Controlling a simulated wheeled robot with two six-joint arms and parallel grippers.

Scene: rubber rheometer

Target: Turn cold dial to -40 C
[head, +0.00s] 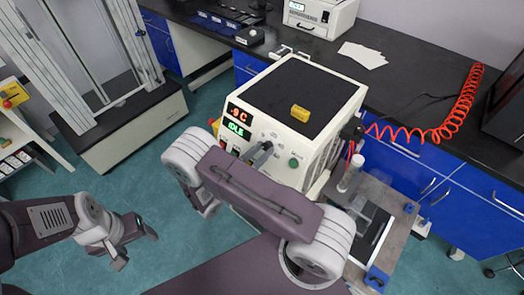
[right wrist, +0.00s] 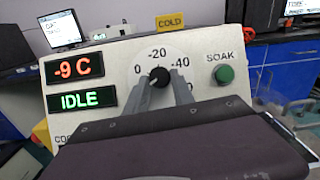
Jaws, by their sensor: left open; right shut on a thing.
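The cold dial (right wrist: 159,75) is a dark round knob on a white scale with 0, -20 and -40 marks, in the right wrist view. My right gripper (right wrist: 160,86) is shut on the dial, one finger on each side. The knob's pointer is too small to read surely. The red display (right wrist: 78,71) reads -9 C and the green display (right wrist: 82,101) reads IDLE. In the head view my right gripper (head: 261,155) reaches the front of the white machine (head: 330,108); my arm hides part of the panel. My left gripper (head: 134,242) is open and empty, low at the left, away from the machine.
A green SOAK button (right wrist: 224,74) sits right of the dial. A yellow COLD block (head: 300,113) stands on the machine's black top. A red coiled hose (head: 450,120) lies on the dark bench behind. Open floor (head: 165,215) lies left of the machine.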

